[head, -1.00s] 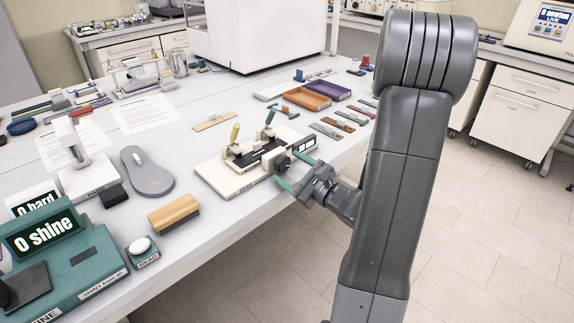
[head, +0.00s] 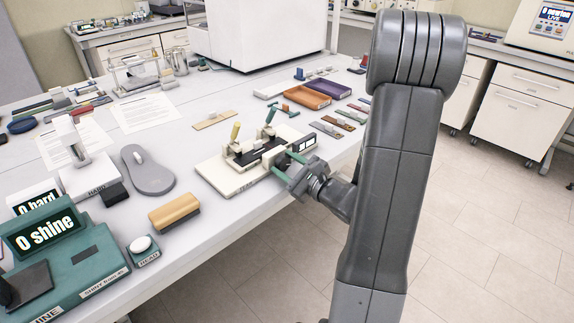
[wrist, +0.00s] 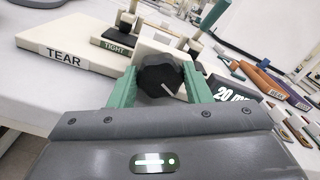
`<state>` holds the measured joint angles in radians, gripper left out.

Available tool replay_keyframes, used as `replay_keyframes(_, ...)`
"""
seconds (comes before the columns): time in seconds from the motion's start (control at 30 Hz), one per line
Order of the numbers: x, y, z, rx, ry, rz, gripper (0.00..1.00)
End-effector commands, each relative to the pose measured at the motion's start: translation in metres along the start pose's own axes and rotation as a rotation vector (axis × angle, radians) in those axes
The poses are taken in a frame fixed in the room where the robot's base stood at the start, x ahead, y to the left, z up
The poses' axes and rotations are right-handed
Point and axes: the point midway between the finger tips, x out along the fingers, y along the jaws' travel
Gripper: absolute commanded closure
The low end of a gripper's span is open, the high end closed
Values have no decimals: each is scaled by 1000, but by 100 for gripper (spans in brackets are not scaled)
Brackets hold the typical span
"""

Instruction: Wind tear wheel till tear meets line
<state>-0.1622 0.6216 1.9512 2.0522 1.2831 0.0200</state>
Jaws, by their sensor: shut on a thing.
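The tear tester is a cream base (head: 228,183) at the table's front edge, with yellow and green clamp levers on top. In the wrist view its base (wrist: 98,62) carries a TEAR label, with a TIGHT label behind. In the head view my gripper (head: 285,163) is at the tester's right side and hides most of the wheel. The tear and its line cannot be made out.
A display reading "20 m..." (wrist: 230,92) is right of the wheel, partly cut off by a finger. Orange (head: 306,97) and purple (head: 328,91) trays stand behind. A wooden brush (head: 174,212) and grey insole shape (head: 147,171) lie left of the tester.

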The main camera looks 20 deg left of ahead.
Motion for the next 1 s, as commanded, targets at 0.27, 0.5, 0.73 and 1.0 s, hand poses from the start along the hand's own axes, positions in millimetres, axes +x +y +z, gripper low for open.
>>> replay_keyframes(0.27, 0, 0, 1, 125, 0, 1, 79)
replay_keyframes(0.5, 0, -1, 2, 332, 0, 1, 79)
replay_keyframes(0.73, 0, -2, 1, 552, 2, 1, 79)
replay_keyframes(1.0, 0, -3, 2, 807, 1, 1, 79)
